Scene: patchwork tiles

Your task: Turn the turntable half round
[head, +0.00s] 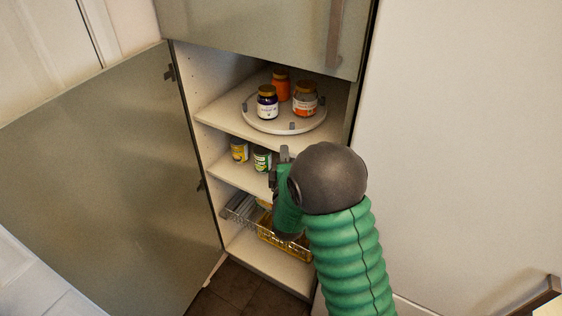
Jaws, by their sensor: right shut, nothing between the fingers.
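The turntable (285,123) is a round pale disc with small grey pegs around its rim. It sits on the upper shelf of an open cabinet. It carries a dark purple jar (267,104), an orange jar (281,86) and a jar with orange contents and a white label (305,100). My right gripper (284,153) is shut and empty, below and apart from the turntable in the picture, in front of the middle shelf. My green right arm and dark wrist hide part of the lower cabinet. My left gripper is not in view.
The cabinet door (110,180) stands open at the left. The middle shelf holds a yellow can (239,150) and a green can (262,160). Below is a wire basket (268,232). A closed upper door (260,35) hangs above, and a pale panel (460,150) fills the right.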

